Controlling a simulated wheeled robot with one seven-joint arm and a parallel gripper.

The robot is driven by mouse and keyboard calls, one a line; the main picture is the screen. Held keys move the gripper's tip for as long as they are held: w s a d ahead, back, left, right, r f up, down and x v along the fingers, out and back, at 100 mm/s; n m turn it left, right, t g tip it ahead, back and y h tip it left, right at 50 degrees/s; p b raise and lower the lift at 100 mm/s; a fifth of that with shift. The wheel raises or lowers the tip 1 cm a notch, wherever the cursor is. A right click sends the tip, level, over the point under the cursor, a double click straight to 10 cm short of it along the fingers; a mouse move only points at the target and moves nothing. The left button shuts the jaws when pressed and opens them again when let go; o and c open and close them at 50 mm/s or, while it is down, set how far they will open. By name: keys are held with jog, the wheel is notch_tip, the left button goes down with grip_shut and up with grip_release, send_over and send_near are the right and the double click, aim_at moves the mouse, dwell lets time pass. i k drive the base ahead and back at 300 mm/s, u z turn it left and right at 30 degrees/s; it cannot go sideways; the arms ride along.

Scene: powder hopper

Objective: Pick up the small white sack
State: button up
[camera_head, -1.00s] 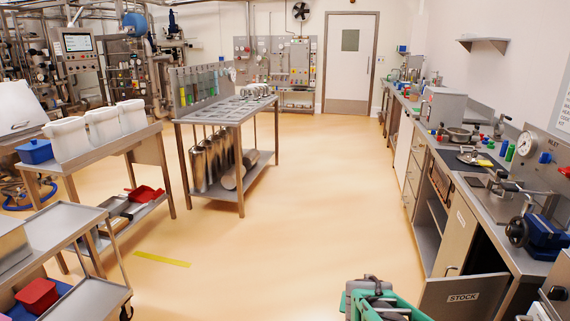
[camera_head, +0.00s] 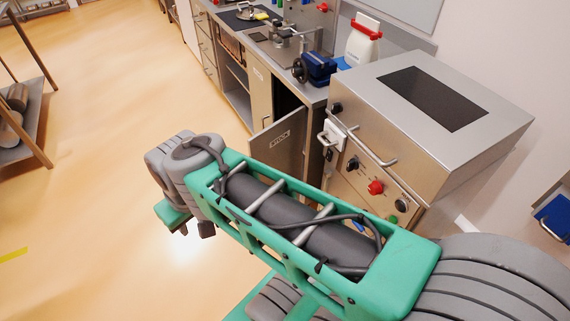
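A small white sack (camera_head: 361,48) with a red band near its top stands upright at the back of the right-hand counter, behind the steel cabinet. My gripper is not in view. My green and grey arm crosses the lower middle of the picture, well apart from the sack, and its far end is hidden.
The steel cabinet (camera_head: 440,95) with a dark window stands between my arm and the sack. The blue vise (camera_head: 319,68) sits on the counter just left of the sack. A STOCK door (camera_head: 278,140) hangs open below. The floor at left is mostly clear.

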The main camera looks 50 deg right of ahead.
aim_at(360, 51)
jog(key=z, duration=1.4)
